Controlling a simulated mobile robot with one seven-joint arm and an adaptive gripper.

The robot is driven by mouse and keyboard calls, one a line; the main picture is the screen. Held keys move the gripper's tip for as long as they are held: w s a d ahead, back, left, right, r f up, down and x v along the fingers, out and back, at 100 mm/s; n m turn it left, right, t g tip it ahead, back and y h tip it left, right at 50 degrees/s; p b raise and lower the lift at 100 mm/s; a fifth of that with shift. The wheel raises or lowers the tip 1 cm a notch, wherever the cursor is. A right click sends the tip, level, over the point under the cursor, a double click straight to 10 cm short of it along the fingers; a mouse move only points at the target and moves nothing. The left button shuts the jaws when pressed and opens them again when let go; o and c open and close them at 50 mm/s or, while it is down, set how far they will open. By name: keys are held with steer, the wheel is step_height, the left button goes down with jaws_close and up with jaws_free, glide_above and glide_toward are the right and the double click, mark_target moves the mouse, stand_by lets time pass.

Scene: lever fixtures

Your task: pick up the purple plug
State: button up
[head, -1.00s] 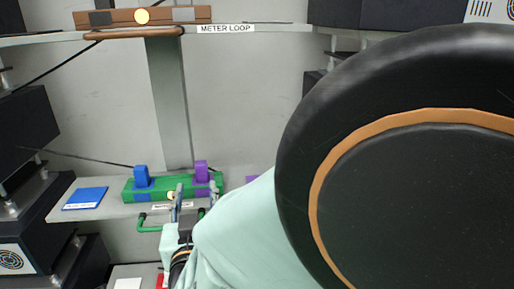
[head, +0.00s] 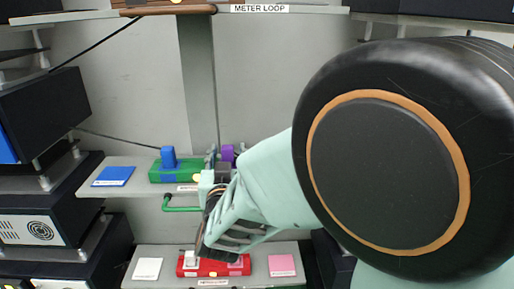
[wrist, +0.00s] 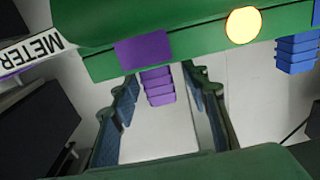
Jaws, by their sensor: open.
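The purple plug (head: 227,153) stands upright at the right end of the green block (head: 166,172) on the middle shelf. In the wrist view the purple plug (wrist: 158,86) shows as a ridged piece beyond a purple patch on the green block (wrist: 205,42). My gripper (wrist: 160,82) is open, with one finger on each side of the plug and gaps showing between. In the head view my gripper (head: 213,158) is at the plug's left front and partly hides the block's right end.
A blue plug (head: 168,157) stands on the block's left part. A blue card (head: 113,176) lies to the left. A green handle (head: 180,205) juts out below. A lower shelf holds a red block (head: 200,268), a white card (head: 147,268) and a pink card (head: 282,265). Dark boxes stand left.

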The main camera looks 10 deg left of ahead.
jaws_close()
steer(key=shift+r, duration=0.15)
